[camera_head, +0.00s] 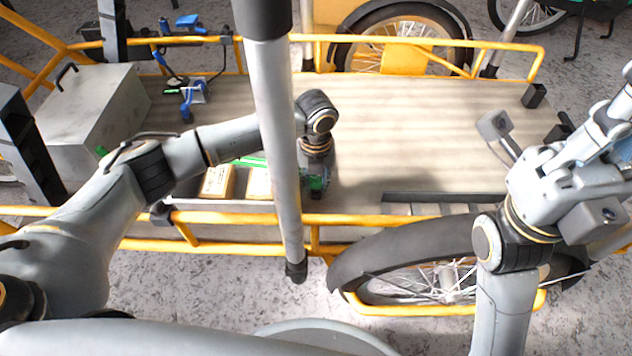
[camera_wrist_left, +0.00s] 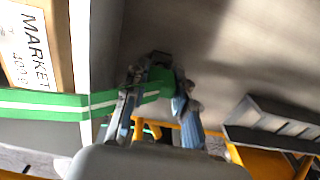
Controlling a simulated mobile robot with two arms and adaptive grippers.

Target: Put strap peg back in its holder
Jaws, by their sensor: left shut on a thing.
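My left gripper (camera_head: 316,190) is low over the cargo bed, just right of the grey pole. In the left wrist view its fingers (camera_wrist_left: 158,98) are shut on a green strap peg (camera_wrist_left: 156,84). A green strap with a white stripe (camera_wrist_left: 45,106) runs from the left to the peg. In the head view the strap (camera_head: 252,160) shows in part beside the pole. A dark slotted rack (camera_wrist_left: 272,122) lies to the right of the gripper, apart from it; I cannot tell whether it is the holder. My right gripper (camera_head: 605,125) is at the far right; its fingertips are unclear.
A cardboard box marked MARKET (camera_wrist_left: 38,45) sits left of the gripper. The grey pole (camera_head: 278,130) and yellow rails (camera_head: 215,216) of the cargo bike are close to my left arm. A metal box (camera_head: 92,105) stands at left. The bed's middle (camera_head: 400,130) is clear.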

